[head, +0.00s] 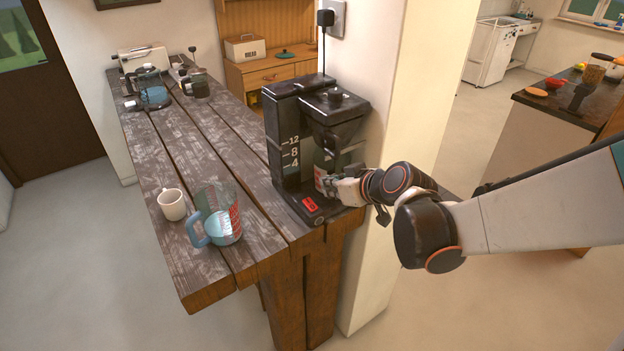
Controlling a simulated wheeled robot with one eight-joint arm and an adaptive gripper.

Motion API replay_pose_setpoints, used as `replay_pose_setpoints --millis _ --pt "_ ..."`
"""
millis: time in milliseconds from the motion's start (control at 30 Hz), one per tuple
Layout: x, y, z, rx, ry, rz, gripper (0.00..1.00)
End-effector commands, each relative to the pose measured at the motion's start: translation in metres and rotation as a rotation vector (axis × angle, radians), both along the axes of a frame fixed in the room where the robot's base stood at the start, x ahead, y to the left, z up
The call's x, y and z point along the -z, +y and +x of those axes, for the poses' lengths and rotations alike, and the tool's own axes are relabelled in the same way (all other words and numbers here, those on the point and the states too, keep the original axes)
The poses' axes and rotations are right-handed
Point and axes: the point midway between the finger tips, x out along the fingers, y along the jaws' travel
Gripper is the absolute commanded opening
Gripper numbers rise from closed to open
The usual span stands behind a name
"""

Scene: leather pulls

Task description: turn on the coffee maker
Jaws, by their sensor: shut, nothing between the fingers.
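The black coffee maker (290,140) stands upright on the right end of the wooden plank table, against the white pillar. Its water gauge shows the marks 12, 8 and 4. A red lit-looking switch (310,204) sits on the front of its base. My gripper (327,188) is shut and empty, just above and slightly right of the switch, in front of the carafe space. Whether the fingertips touch the coffee maker I cannot tell. A glass carafe (320,164) with red marks is partly hidden behind my gripper.
A clear measuring jug (221,215) with a blue handle and a white mug (172,205) stand on the table (205,275) to the left. A toaster (143,58) and a blue glass pot (153,90) are at its far end. The pillar (410,80) stands close behind my gripper.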

Motion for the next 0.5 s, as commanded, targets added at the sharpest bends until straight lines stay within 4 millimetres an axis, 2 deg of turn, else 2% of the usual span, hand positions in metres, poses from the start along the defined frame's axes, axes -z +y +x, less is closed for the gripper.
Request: replay_pose_setpoints --millis 167,500 --pt "0.008 0.007 0.010 -0.001 0.000 0.000 0.00" --pt "0.041 0.034 0.049 -0.002 0.000 0.000 0.00"
